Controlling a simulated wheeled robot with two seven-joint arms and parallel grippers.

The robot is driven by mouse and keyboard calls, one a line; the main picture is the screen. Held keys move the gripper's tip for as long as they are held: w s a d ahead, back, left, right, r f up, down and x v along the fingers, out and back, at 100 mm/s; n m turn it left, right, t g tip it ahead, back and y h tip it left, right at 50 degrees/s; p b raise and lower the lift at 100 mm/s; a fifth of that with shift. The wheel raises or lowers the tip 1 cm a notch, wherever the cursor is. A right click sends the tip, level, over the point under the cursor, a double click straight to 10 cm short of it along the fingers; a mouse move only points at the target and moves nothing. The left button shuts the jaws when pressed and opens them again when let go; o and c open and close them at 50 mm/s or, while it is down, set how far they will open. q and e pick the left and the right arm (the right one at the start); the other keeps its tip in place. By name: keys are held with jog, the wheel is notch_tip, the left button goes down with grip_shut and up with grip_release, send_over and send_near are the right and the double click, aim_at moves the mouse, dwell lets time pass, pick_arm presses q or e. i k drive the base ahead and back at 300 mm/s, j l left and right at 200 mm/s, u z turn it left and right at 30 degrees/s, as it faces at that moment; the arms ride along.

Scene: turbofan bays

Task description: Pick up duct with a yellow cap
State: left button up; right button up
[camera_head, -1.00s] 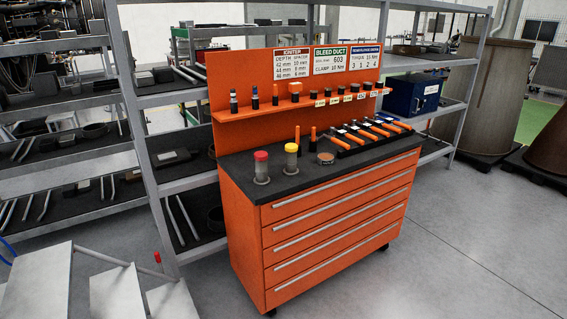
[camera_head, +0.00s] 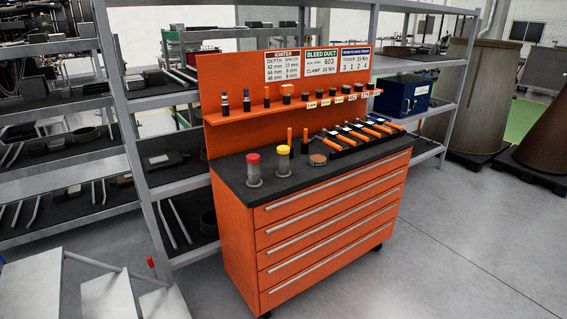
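The duct with a yellow cap (camera_head: 283,160) stands upright on the dark top of an orange tool cabinet (camera_head: 236,211). It is a short grey cylinder with a yellow cap on its upper end. A similar grey duct with a red cap (camera_head: 254,170) stands to its left, nearer the cabinet's left front corner. A small gap separates the two. Neither of my grippers shows in the head view.
A low round container (camera_head: 318,160) and several orange-handled tools (camera_head: 363,131) lie right of the ducts. An orange back panel with a small-parts shelf (camera_head: 222,116) rises behind. Grey shelving (camera_head: 150,215) stands left. Floor (camera_head: 450,230) is clear at front right.

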aim_at(282, 151)
jog(key=z, duration=4.15)
jog(key=u, duration=4.05)
jog(key=i+u, duration=0.1)
jog(key=u, duration=0.3)
jog(key=i+l+u, duration=0.1)
jog(key=u, duration=0.3)
jog(key=i+l+u, duration=0.35)
jog(key=l, duration=0.3)
jog(key=i+l+u, duration=0.3)
jog(key=l, duration=0.45)
jog(key=i+l+u, duration=0.2)
jog(key=l, duration=0.2)
